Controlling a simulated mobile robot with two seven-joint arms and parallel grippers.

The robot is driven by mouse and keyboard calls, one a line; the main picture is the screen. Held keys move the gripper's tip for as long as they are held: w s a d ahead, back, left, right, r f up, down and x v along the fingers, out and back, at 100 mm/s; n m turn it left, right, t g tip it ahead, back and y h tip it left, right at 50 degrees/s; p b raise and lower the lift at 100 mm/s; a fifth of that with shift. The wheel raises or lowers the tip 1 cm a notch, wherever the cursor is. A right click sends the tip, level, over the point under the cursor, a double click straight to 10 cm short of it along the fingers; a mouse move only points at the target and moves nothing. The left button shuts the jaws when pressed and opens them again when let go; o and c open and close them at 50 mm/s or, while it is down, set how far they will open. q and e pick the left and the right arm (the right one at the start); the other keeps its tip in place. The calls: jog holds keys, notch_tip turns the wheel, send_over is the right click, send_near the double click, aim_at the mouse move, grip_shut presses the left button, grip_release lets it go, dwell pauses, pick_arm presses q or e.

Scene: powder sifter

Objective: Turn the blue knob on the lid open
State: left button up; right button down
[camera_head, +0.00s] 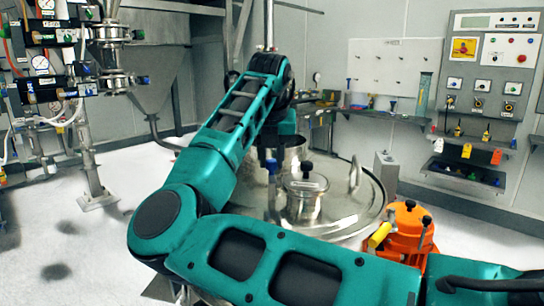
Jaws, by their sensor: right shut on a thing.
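The large round steel lid (345,225) lies in the middle of the view, partly behind my right arm. A slim blue knob (271,168) stands upright at its left part. My right gripper (272,150) points down over the lid and is shut on the top of this knob. The fingertips are small and dark here, so the exact grip is hard to see. How far the knob is turned cannot be told. My left gripper is not in view.
A small steel pot (305,197) with a dark-knobbed cover stands on the lid, close right of the blue knob. A loop handle (354,175) rises from the lid. An orange device (409,228) stands at right. A control panel (493,65) hangs on the wall.

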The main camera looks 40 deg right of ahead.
jog(key=shift+m+g, duration=0.3)
jog(key=shift+m, duration=0.7)
jog(key=c, duration=0.9)
grip_release()
jog(key=shift+h, duration=0.3)
jog(key=v, duration=1.3)
jog(key=shift+w, duration=0.1)
